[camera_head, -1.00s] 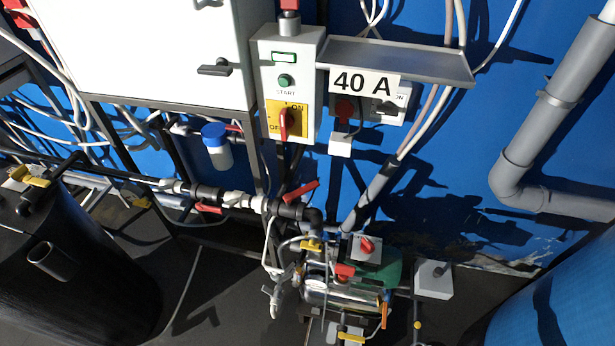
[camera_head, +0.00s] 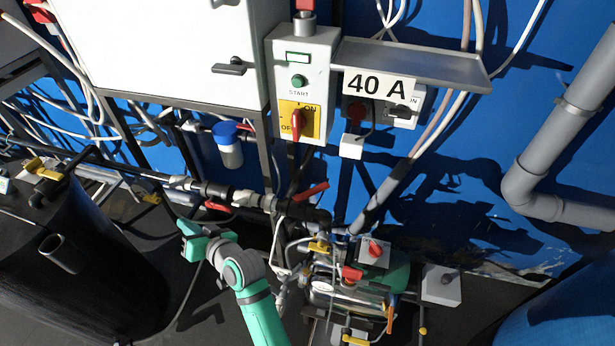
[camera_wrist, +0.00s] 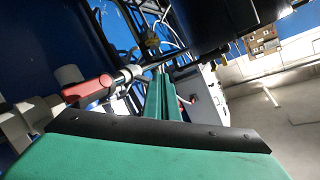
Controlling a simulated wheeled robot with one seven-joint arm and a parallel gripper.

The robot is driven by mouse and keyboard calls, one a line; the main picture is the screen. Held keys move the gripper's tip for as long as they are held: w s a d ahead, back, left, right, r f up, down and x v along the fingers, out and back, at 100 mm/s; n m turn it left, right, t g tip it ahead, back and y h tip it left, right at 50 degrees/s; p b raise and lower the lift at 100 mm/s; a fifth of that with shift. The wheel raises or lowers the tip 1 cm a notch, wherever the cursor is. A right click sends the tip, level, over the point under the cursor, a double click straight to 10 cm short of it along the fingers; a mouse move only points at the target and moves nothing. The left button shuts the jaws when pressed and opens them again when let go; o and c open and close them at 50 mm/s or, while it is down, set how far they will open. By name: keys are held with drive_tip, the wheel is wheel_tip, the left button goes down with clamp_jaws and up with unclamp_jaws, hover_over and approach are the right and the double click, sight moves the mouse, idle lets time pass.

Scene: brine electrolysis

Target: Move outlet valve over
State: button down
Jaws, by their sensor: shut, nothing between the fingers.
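The pictures do not label any valve as the outlet valve, so I cannot tell which one it is. A valve with a red handle (camera_head: 217,206) sits on the horizontal pipe, left of another red-handled valve (camera_head: 311,191). A red valve handle (camera_wrist: 88,88) shows in the wrist view, left of my fingers and apart from them. My green gripper (camera_head: 184,232) is below the horizontal pipe, in front of it. In the wrist view, my gripper (camera_wrist: 161,72) has its fingers together, with nothing between them.
A black tank (camera_head: 80,270) stands at left. The pump (camera_head: 345,295), with several small valves, stands right of my arm. The switch box (camera_head: 304,85) and white cabinet (camera_head: 160,50) hang above. A grey pipe (camera_head: 550,125) and a blue tank (camera_head: 570,310) are at right.

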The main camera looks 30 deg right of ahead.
drive_tip(key=w+d+r+n+g, duration=0.1)
drive_tip(key=d+r, duration=0.1)
drive_tip(key=d, duration=0.3)
drive_tip(key=w+d+r+n+g, duration=0.1)
drive_tip(key=d+r+g, duration=0.1)
drive_tip(key=d, duration=0.4)
drive_tip(key=w+d+r+n+g, duration=0.1)
drive_tip(key=d+r, duration=0.2)
drive_tip(key=d, duration=0.3)
drive_tip(key=shift+w+g+h, duration=0.35)
drive_tip(key=shift+g+h, duration=0.05)
drive_tip(key=s+d+r+g+h, duration=0.1)
drive_tip(key=s+d, duration=0.1)
drive_tip(key=d, duration=0.3)
drive_tip(key=s+d+r+g+h, duration=0.1)
drive_tip(key=s+d+r+g, duration=0.1)
drive_tip(key=d, duration=0.3)
wheel_tip(320, 180, up, 3)
drive_tip(key=g+h, duration=0.2)
hover_over(311, 192)
drive_tip(key=w+d, duration=0.2)
drive_tip(key=d, duration=0.2)
wheel_tip(311, 192, down, 9)
drive_tip(key=shift+s+g, duration=0.3)
drive_tip(key=shift+w+a+f, duration=0.1)
